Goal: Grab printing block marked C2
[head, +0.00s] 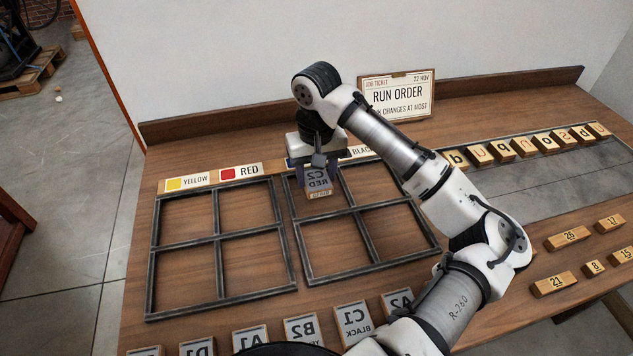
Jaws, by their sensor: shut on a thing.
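The printing block C2 (319,180) is a wooden block with a grey-blue face that reads C2 and RED in mirrored letters. My gripper (317,168) is shut on it and holds it over the upper left compartment of the right-hand frame. I cannot tell whether the block touches the table. Part of my gripper and the block's far side are hidden. The right-hand frame (361,207) and the left-hand frame (219,240) are dark, each with several compartments, and the left-hand one is empty.
Several other blocks, among them C1 (353,321) and B2 (302,329), line the near edge. YELLOW (189,182) and RED (241,171) labels lie behind the frames. A job ticket (398,96) stands at the back. Letter blocks (524,147) and number blocks (567,238) lie right. My arm crosses the middle.

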